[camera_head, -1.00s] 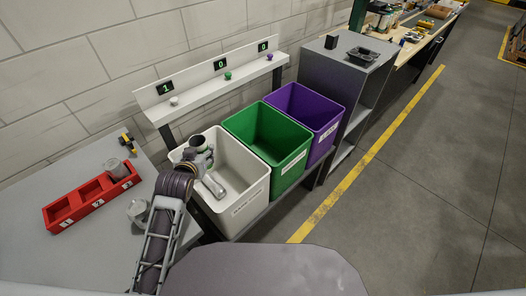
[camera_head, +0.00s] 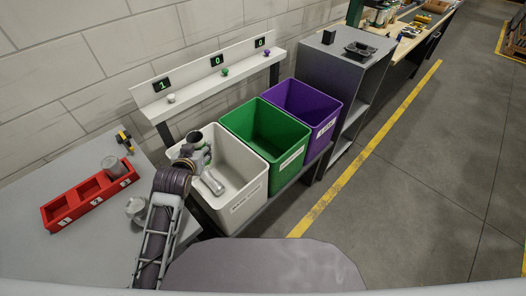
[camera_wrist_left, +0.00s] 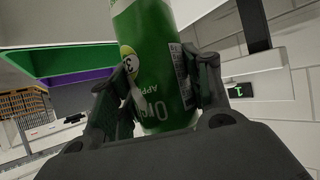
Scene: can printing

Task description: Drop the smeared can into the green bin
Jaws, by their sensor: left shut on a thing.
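A green can (camera_wrist_left: 150,50) with a yellow round mark, printed text and a pale patch on its side fills the middle of the left wrist view. My left gripper (camera_wrist_left: 164,72) is shut on it, one finger on each side. In the head view my left gripper (camera_head: 203,157) is above the white bin (camera_head: 245,185), on its left side. The held can is hard to make out there. The green bin (camera_head: 262,133) stands just right of the white bin, its visible inside empty. My right gripper is not in view.
The purple bin (camera_head: 305,104) stands beyond the green one. A sign rail (camera_head: 205,84) with displays runs behind the bins. A red rack (camera_head: 92,197) holding a grey can (camera_head: 112,166) is on the left table. A grey cabinet (camera_head: 345,72) stands right of the bins.

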